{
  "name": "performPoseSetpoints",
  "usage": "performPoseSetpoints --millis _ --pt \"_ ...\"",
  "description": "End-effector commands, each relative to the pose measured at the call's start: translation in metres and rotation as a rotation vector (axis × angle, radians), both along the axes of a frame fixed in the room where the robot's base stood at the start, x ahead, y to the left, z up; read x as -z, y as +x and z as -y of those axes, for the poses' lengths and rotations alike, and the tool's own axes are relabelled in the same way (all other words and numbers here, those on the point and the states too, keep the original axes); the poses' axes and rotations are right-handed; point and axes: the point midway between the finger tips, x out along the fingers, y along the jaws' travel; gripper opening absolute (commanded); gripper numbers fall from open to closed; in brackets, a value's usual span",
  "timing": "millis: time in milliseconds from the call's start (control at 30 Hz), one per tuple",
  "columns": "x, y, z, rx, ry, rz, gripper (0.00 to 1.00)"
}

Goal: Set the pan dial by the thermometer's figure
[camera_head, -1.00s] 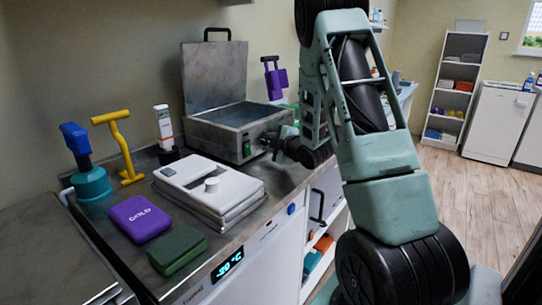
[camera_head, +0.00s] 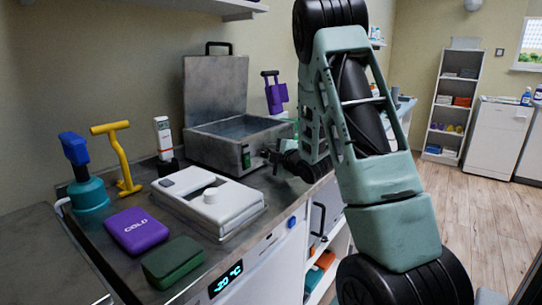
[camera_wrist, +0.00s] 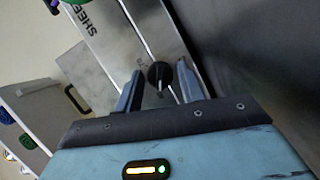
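The pan is an open metal box (camera_head: 208,150) with its lid raised, on the counter in the head view. Its black dial (camera_wrist: 159,75) shows in the wrist view, with a pale pointer mark on its face. My gripper (camera_wrist: 159,84) is open, its two fingers on either side of the dial with gaps visible. In the head view my gripper (camera_head: 270,155) is at the pan's front right. A white upright device (camera_head: 162,133), possibly the thermometer, stands in a black holder left of the pan; its figure is too small to read.
A white machine (camera_head: 208,202) lies in front of the pan. A purple COLD pack (camera_head: 136,230), a green pack (camera_head: 173,262), a yellow-handled tool (camera_head: 121,155) and a teal pot (camera_head: 89,192) stand to the left. Open floor lies at right.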

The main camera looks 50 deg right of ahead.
Motion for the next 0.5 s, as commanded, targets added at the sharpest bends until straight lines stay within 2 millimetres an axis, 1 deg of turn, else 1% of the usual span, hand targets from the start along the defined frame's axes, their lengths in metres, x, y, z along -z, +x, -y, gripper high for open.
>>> performPoseSetpoints --millis 167,267,367,500 --pt "-0.001 -0.002 0.0 0.0 0.001 0.001 0.39" --pt "-0.002 -0.011 -0.003 0.001 0.001 0.001 0.39" --pt "-0.005 -0.027 -0.006 0.004 0.001 0.001 0.39" --pt "-0.011 -0.058 -0.015 0.004 0.002 0.003 0.39"
